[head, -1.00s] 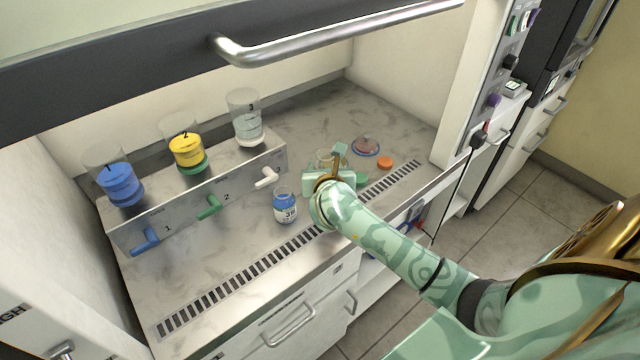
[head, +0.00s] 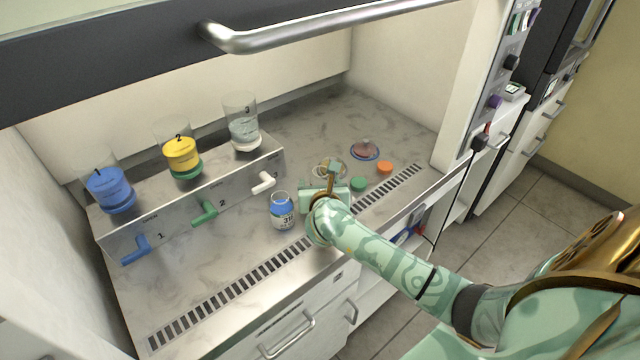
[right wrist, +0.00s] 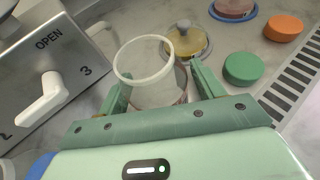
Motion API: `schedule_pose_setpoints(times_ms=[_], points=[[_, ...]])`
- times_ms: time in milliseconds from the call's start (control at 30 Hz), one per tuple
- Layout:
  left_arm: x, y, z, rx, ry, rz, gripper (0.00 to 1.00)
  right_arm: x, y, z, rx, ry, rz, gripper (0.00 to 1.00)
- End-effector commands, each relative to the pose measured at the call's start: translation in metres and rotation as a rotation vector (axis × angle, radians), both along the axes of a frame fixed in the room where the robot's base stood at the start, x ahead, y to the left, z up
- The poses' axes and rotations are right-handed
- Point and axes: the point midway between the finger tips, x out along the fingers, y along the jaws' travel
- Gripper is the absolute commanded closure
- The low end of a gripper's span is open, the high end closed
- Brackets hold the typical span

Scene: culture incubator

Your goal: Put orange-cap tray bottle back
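An orange cap (head: 384,168) lies flat on the bench, right of a green cap (head: 358,184); they also show in the right wrist view, orange (right wrist: 283,28) and green (right wrist: 244,68). My right gripper (head: 332,178) is low over the bench near the front grille. In the right wrist view, a clear, uncapped bottle (right wrist: 155,80) is between the fingers of my right gripper (right wrist: 163,88). The fingers flank it closely; whether they press on it I cannot tell. A blue-filled, labelled bottle (head: 282,213) stands left of that gripper. My left gripper is not in view.
A dispenser (head: 200,205) with blue, green and white taps and three containers stands left. A lidded yellowish dish (right wrist: 188,42) is behind the bottle; a pink dish (head: 365,149) lies behind the caps. A raised sash handle (head: 330,25) crosses above. The back bench is clear.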

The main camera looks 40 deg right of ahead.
Motion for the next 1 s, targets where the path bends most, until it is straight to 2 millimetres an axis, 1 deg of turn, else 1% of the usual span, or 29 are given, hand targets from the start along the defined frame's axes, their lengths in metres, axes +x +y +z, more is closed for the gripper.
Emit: schedule_pose_setpoints(times_ms=[167, 267, 367, 500, 700, 833, 1000], points=[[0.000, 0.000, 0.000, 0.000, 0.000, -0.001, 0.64, 0.000, 0.000, 0.001, 0.000, 0.000, 0.000, 0.33], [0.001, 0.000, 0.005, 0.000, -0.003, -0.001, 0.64, 0.000, 0.000, 0.007, -0.001, -0.002, 0.000, 0.33], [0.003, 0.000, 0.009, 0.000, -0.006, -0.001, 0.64, -0.012, 0.007, 0.011, 0.002, 0.000, 0.002, 0.33], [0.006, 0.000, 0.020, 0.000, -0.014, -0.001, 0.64, -0.038, 0.022, 0.025, 0.003, -0.001, 0.002, 0.33], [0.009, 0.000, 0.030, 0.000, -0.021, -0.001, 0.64, -0.075, 0.042, 0.042, 0.004, -0.001, 0.001, 0.33], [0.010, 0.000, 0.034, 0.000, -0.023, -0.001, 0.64, -0.090, 0.050, 0.048, 0.000, 0.000, 0.001, 0.33], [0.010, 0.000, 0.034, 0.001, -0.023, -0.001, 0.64, -0.097, 0.054, 0.050, 0.001, 0.000, 0.000, 0.33]])
